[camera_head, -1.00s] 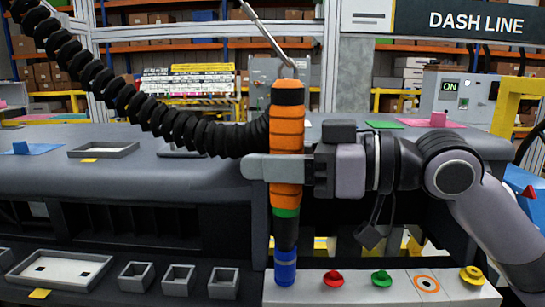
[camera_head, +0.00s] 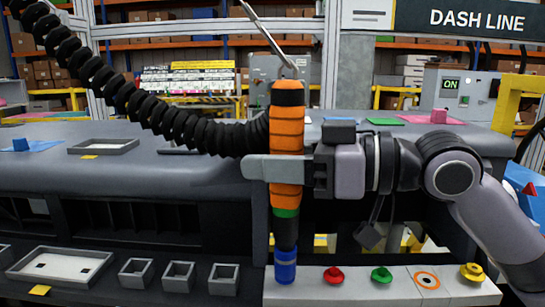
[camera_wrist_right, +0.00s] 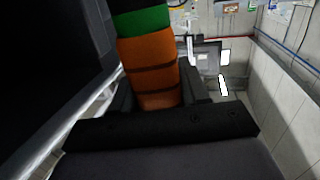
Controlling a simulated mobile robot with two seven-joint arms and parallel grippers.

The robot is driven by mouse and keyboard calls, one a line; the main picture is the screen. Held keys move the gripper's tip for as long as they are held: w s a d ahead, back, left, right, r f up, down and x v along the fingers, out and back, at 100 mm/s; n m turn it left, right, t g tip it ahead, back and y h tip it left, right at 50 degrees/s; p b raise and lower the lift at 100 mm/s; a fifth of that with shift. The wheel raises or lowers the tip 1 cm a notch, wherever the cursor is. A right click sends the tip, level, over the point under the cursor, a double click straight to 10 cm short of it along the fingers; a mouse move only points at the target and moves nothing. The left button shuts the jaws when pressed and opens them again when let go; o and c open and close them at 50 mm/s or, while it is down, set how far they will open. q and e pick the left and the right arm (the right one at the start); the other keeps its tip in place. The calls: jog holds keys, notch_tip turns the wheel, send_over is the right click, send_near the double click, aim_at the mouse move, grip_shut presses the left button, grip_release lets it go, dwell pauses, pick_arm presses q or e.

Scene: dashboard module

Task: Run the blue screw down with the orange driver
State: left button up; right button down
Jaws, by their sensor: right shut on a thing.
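The orange driver (camera_head: 287,135) stands upright, with black bands, a green ring and a black lower section. My right gripper (camera_head: 287,169) is shut around its orange body; the orange grip also shows between the fingers in the right wrist view (camera_wrist_right: 151,72). A blue cylindrical piece (camera_head: 285,268) sits directly under the driver at the left end of a light grey block (camera_head: 305,293). I cannot tell whether this piece is the blue screw's head or the driver's nose, nor see the contact inside. My left gripper is out of view.
A red screw (camera_head: 333,275), a green screw (camera_head: 381,276), an orange ring mark (camera_head: 427,280) and a yellow screw (camera_head: 473,272) line the block. A black corrugated hose (camera_head: 150,105) runs to the driver. The grey dashboard (camera_head: 120,170) stands behind; small bins (camera_head: 178,277) lie left.

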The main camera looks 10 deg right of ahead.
aim_at(273, 119)
jog(key=shift+f+p, duration=0.25)
jog(key=shift+p, duration=0.45)
dwell(1.6)
jog(key=shift+f+p, duration=0.3)
jog(key=shift+p, duration=0.05)
dwell(1.4)
jog(key=shift+r+p, duration=3.2)
jog(key=shift+p, duration=0.05)
jog(key=shift+f, duration=0.15)
